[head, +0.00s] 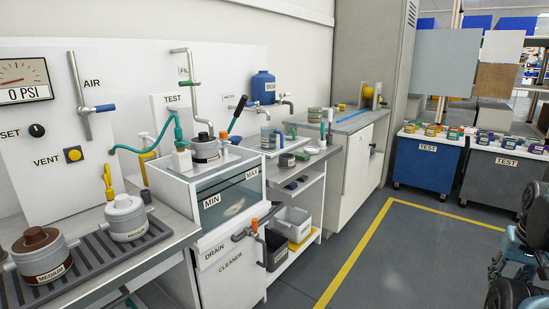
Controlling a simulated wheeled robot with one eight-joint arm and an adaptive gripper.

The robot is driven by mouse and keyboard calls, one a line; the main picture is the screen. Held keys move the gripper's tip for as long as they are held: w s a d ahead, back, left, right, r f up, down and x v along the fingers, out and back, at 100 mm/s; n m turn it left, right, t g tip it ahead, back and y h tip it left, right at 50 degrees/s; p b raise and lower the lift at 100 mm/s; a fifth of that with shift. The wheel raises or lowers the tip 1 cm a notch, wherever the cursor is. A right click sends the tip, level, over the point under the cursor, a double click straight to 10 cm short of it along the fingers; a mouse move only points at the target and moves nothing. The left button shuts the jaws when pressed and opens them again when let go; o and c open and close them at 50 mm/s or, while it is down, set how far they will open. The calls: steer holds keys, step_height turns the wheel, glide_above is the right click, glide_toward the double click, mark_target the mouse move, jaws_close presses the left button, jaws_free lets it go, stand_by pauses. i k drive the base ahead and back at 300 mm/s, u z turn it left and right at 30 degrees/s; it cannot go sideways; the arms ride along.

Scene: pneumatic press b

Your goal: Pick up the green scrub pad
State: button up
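A small flat dark green piece (301,156), which looks like the scrub pad, lies on the middle bench top (318,160) in the head view. It is beside a short round dark pot (287,160) and near a clear beaker. It is small in the picture, so its texture cannot be made out. Black and blue links of my own arm show at the lower right edge, far from the bench. My gripper's fingertips cannot be made out there, and nothing of mine is near the green piece.
A test tank (218,187) with a drain valve (254,226) stands left of the middle bench. Pots labelled MEDIUM (40,255) stand on a rack at the left. A cabinet (358,160) and bins (428,160) stand beyond. The floor (400,260) inside the yellow line is clear.

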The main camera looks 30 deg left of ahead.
mark_target(301, 156)
steer(key=u, duration=0.5)
steer(key=i, duration=0.75)
steer(key=u, duration=0.95)
steer(key=i, duration=0.4)
steer(key=u, duration=0.2)
